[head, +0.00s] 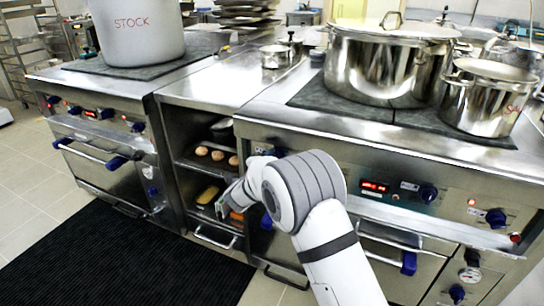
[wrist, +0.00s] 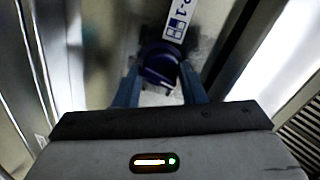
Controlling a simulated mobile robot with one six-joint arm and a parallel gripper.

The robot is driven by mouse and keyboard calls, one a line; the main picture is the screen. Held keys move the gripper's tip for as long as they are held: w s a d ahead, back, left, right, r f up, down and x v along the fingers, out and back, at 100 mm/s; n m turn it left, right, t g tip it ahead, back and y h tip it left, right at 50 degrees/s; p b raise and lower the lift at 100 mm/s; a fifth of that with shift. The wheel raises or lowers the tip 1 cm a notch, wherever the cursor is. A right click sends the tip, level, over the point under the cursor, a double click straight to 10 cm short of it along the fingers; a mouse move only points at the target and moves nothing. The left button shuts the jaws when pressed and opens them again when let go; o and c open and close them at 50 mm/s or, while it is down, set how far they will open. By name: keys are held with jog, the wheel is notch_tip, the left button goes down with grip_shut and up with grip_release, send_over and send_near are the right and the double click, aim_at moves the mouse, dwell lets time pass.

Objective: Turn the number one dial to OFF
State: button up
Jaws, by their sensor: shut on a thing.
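The dial (wrist: 158,62) is a dark blue round knob on a metal panel in the wrist view. A white label (wrist: 178,20) with blue print, which seems to read "P-1", sits just above it. My gripper (wrist: 160,82) has its two blue fingers on either side of the knob and is shut on it. The knob's pointer and its OFF mark cannot be made out. In the head view my white arm covers the left part of the right-hand stove's front panel, so the gripped dial cannot be made out clearly there.
The right stove carries a large steel pot (head: 385,65) and a smaller pot (head: 488,98). Its panel has more blue knobs (head: 428,193) and a red display (head: 375,186). Open shelves (head: 205,170) with food stand left of my arm. A black mat (head: 120,255) covers the floor.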

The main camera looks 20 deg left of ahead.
jog(key=shift+n+p, duration=0.7)
jog(key=shift+n, duration=0.4)
jog(key=o, duration=1)
jog(key=s, duration=0.2)
jog(key=s+p, duration=0.1)
jog(key=s, duration=0.2)
jog(key=s+a, duration=0.1)
jog(key=s, duration=0.1)
jog(key=shift+s+r, duration=0.25)
jog(key=shift+s, duration=0.15)
